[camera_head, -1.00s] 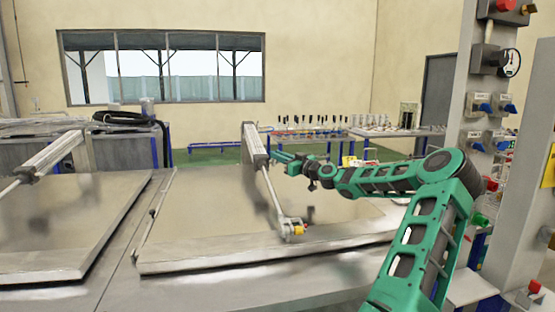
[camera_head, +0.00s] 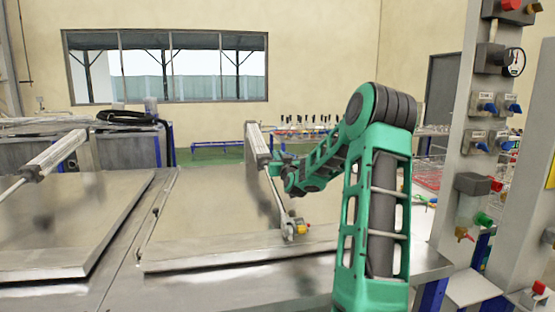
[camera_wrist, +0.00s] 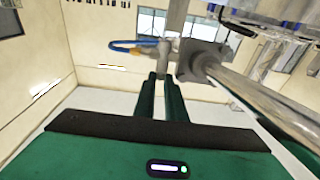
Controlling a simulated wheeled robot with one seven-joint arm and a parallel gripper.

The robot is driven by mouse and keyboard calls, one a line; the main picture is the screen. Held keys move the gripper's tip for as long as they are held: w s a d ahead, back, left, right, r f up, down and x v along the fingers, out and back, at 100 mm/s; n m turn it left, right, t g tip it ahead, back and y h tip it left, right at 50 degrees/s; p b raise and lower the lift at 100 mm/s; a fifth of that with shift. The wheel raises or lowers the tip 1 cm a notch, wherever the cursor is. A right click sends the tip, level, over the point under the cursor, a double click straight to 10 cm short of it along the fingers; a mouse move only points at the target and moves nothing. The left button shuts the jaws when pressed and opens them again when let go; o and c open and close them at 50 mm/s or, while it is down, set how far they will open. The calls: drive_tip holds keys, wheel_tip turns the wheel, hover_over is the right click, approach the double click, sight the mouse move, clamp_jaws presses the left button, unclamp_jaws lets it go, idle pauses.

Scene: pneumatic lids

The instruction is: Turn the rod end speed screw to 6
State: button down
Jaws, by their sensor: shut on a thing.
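The pneumatic cylinder (camera_head: 257,142) of the middle lid slopes down, with its thin rod (camera_head: 279,200) running to the lid. In the wrist view its grey end block (camera_wrist: 203,64) and the shiny rod (camera_wrist: 265,98) show close up. A small grey fitting (camera_wrist: 166,52) with a blue hose sits beside that block; I take it for the rod end speed screw. My gripper (camera_wrist: 163,77) is shut on this screw, its green fingers close together at the fitting. In the head view my gripper (camera_head: 273,166) is beside the cylinder's lower end. No scale or number is readable.
The rod meets a clevis with a yellow part (camera_head: 299,227) on the metal lid (camera_head: 215,215). Another lid and cylinder (camera_head: 52,155) stand at left. A post with blue-handled valves and a gauge (camera_head: 514,62) stands right of my arm.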

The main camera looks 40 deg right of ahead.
drive_tip(key=shift+w+a+m+g+h, duration=0.1)
drive_tip(key=shift+a+m+g+h, duration=0.05)
drive_tip(key=shift+m+g+h, duration=0.4)
drive_tip(key=shift+w+a+m+g+h, duration=0.1)
drive_tip(key=shift+m+g+h, duration=0.3)
drive_tip(key=shift+h, duration=0.25)
drive_tip(key=c, duration=1.8)
unclamp_jaws()
drive_tip(key=shift+w+a, duration=0.1)
